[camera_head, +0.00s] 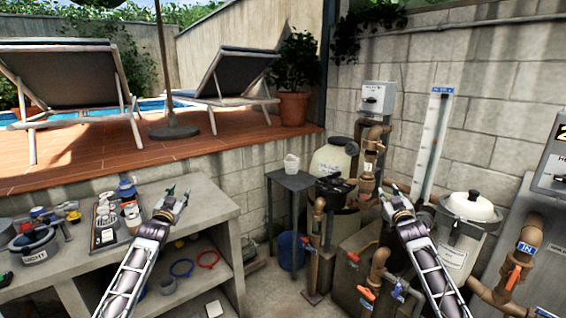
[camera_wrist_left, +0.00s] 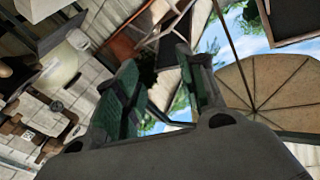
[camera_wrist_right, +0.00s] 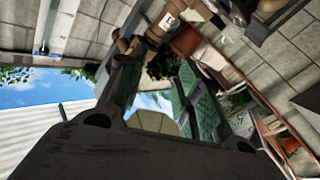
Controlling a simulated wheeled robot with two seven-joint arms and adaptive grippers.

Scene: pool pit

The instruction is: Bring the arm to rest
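My left arm reaches up from the bottom of the head view. Its gripper (camera_head: 172,197) is above the right part of the concrete workbench (camera_head: 215,213). In the left wrist view its two green-padded fingers (camera_wrist_left: 163,85) stand apart with nothing between them. My right arm rises at the right of the head view. Its gripper (camera_head: 393,190) is in front of the brown pipework and left of the white-lidded container (camera_head: 468,222). In the right wrist view its fingers (camera_wrist_right: 160,95) are also apart and empty.
On the bench stand a dark tray (camera_head: 108,238) with bottles and a dark round tub (camera_head: 33,243). A small grey table (camera_head: 290,180) holds a white cup (camera_head: 291,164). Pipes with orange-handled valves (camera_head: 378,268) crowd the right. Open floor lies between bench and pipes.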

